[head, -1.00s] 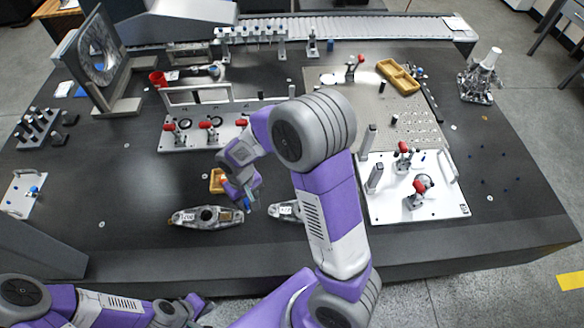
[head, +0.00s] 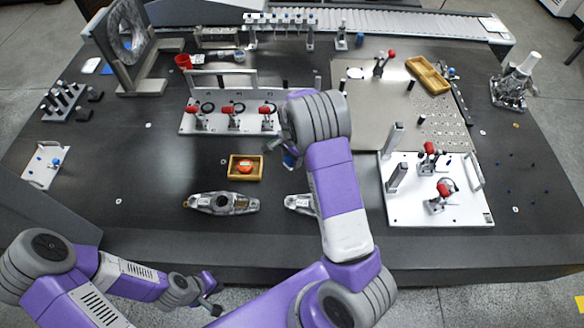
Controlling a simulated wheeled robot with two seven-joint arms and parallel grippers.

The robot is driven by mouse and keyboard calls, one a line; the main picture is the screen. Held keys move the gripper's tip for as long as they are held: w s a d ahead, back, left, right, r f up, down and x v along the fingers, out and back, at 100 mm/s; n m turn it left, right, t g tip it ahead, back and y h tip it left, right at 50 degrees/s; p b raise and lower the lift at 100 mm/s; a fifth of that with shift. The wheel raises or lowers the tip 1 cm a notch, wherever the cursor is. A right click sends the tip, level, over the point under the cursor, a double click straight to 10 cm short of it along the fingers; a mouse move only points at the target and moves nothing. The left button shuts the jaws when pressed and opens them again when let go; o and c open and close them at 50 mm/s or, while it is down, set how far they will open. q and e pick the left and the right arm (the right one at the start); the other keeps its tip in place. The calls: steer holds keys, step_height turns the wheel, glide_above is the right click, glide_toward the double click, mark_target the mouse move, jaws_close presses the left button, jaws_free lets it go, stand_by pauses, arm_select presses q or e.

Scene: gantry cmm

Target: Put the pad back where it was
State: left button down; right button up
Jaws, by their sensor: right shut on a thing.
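My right gripper (head: 288,161) is at mid-table, right of the small yellow tray (head: 232,178), partly hidden behind my own arm. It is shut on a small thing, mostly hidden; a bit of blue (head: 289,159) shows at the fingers. I cannot tell whether this is the pad. A round orange-red piece (head: 245,167) lies in the small tray. My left gripper (head: 214,303) is low in front of the table's front edge, away from the parts; its jaws are too small to read.
Two metal castings (head: 222,203) (head: 299,203) lie near the front edge. A white clamp fixture (head: 232,122) stands behind the tray, another white plate with red-handled clamps (head: 460,207) at right. Dark table is clear left of the tray.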

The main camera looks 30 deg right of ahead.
mark_target(292, 166)
steer(key=shift+f+b, duration=0.45)
steer(key=shift+f, duration=1.85)
steer(key=shift+f, duration=0.2)
steer(key=o, duration=0.9)
steer(key=shift+o, duration=0.2)
step_height(292, 166, up, 12)
steer(key=p, duration=0.3)
steer(key=shift+r, duration=0.25)
